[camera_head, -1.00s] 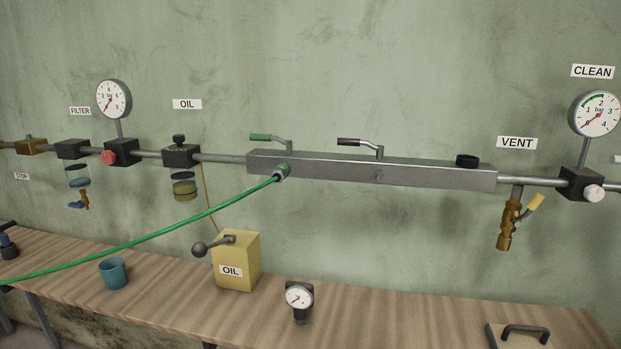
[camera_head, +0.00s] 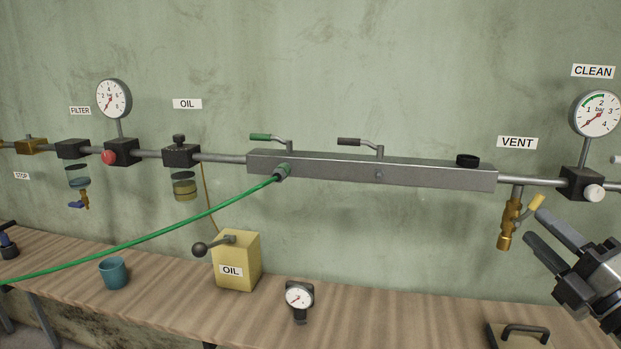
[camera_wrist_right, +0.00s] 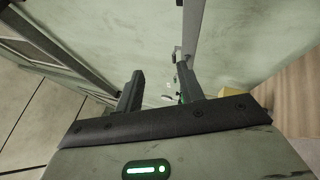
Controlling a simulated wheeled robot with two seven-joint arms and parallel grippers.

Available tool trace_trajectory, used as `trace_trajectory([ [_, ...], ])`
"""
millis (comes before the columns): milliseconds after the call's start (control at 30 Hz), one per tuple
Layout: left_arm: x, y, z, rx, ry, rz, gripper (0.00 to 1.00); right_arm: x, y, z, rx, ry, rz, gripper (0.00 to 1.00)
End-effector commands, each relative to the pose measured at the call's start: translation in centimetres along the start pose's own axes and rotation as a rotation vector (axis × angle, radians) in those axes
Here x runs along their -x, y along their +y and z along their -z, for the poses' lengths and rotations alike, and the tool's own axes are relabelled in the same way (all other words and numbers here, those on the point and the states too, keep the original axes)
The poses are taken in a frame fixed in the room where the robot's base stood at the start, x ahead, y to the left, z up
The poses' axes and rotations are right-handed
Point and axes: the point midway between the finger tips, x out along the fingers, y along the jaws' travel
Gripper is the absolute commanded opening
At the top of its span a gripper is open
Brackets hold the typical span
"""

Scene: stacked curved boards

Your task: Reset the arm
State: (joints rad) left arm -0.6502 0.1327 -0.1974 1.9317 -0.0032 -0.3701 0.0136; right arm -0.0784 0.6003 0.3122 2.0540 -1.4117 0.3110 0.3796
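My right gripper (camera_head: 535,225) is at the right edge of the head view, pointing up and left, with its fingers apart and nothing between them. Its fingertips appear just below and right of the brass vent valve (camera_head: 509,222) with the yellow handle; the depth gap between them is unclear. In the right wrist view the two dark fingers of the right gripper (camera_wrist_right: 160,75) also stand apart and empty. My left gripper is in neither view.
A grey manifold bar (camera_head: 420,174) with levers runs along the wall, and a green hose (camera_head: 140,240) hangs from it. The wooden bench (camera_head: 400,320) below holds a yellow oil can (camera_head: 238,255), a blue mug (camera_head: 113,273), a loose gauge (camera_head: 299,298) and a handled plate (camera_head: 524,334).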

Motion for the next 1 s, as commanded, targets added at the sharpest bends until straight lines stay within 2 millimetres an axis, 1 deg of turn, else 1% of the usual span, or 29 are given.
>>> trace_trajectory([
  [33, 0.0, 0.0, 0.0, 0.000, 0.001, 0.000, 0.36, 1.1, -3.2, 1.7, -0.149, -0.008, 0.039, 0.38],
  [67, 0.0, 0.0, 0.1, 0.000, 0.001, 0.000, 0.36, 1.8, -4.9, 2.5, -0.239, -0.024, 0.062, 0.38],
  [100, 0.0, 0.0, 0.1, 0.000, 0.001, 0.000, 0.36, 2.9, -7.4, 3.6, -0.358, -0.054, 0.104, 0.38],
  [167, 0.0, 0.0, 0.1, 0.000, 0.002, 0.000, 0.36, 4.9, -11.2, 5.3, -0.527, -0.114, 0.184, 0.38],
  [200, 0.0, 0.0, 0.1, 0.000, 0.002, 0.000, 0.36, 6.4, -13.6, 6.4, -0.623, -0.155, 0.243, 0.38],
  [267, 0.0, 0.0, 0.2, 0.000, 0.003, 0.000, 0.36, 8.9, -17.0, 8.2, -0.751, -0.222, 0.339, 0.38],
  [300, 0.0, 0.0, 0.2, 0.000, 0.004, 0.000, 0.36, 10.6, -18.9, 9.3, -0.823, -0.264, 0.404, 0.38],
  [400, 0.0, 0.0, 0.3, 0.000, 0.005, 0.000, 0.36, 14.7, -22.8, 12.2, -0.963, -0.356, 0.551, 0.38],
  [500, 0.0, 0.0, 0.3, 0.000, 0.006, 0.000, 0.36, 18.2, -25.4, 14.6, -1.058, -0.425, 0.673, 0.38],
  [600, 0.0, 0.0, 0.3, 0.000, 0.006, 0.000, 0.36, 21.3, -27.1, 16.8, -1.132, -0.482, 0.778, 0.38],
  [700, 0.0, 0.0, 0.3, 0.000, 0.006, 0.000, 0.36, 24.0, -28.3, 18.7, -1.187, -0.527, 0.869, 0.38],
  [867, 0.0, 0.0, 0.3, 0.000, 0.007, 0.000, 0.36, 28.1, -29.5, 21.6, -1.260, -0.591, 1.003, 0.38],
  [900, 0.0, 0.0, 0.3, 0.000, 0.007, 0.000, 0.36, 28.1, -29.6, 22.4, -1.292, -0.605, 1.003, 0.38],
  [1000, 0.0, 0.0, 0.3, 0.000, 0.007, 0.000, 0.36, 27.4, -29.3, 24.3, -1.378, -0.639, 0.965, 0.38],
])
